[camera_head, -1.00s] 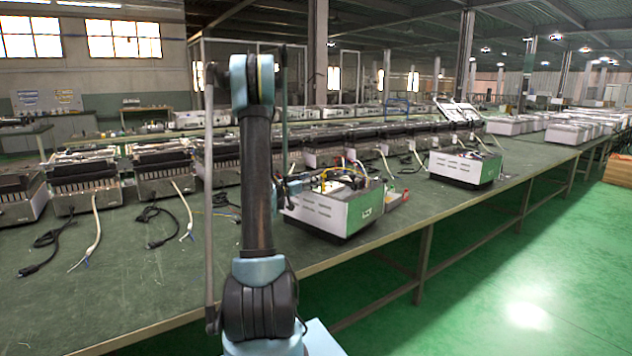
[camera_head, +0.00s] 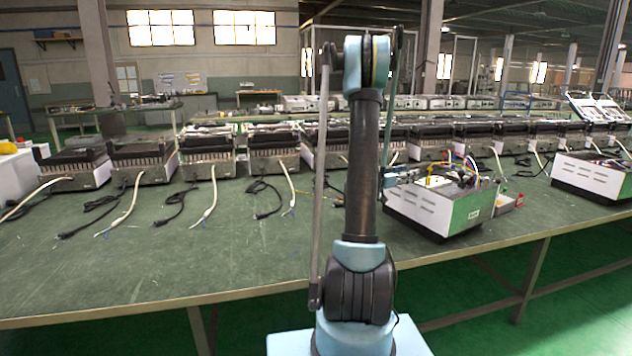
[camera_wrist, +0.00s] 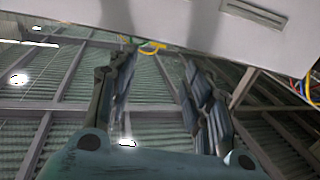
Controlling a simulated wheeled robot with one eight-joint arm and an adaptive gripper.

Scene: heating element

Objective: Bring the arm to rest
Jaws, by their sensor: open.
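My arm (camera_head: 364,180) stands upright in the head view, bent at the top. My gripper (camera_wrist: 158,58) shows in the wrist view with its two jointed fingers apart and nothing between them. In the head view the gripper is mostly hidden behind my arm, at the left side of an open white heating unit (camera_head: 432,212) with coloured wires. The white side of a housing (camera_wrist: 200,25) fills the top of the wrist view, close to the fingers. I cannot tell whether they touch it.
The long green workbench (camera_head: 130,262) carries a row of heater units (camera_head: 207,152) with loose cables in front. A second white unit (camera_head: 592,180) stands at the right. A small tray (camera_head: 508,203) lies beside the nearer unit. The bench's front left area is bare.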

